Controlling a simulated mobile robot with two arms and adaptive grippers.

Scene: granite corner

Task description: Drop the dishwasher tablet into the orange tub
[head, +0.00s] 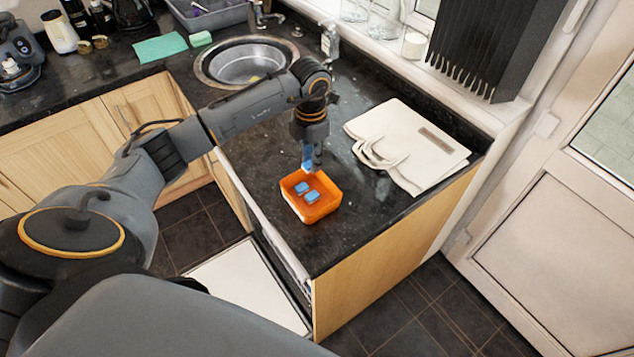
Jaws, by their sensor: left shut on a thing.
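The orange tub (295,206) sits on the dark granite counter near its front edge. Two blue tablets lie inside it, a left one (302,188) and a right one (312,197). My left gripper (310,166) points down above the tub's back rim. It is shut on a blue dishwasher tablet (307,155), which is partly hidden by the fingers. Whether the fingertips are inside the rim is hard to tell. My right gripper is not in view.
A white bag (435,160) lies flat on the counter right of the tub. A round metal sink (240,65) is behind my left arm. A white open appliance door (245,285) lies low below the counter front. Bare granite (385,205) lies right of the tub.

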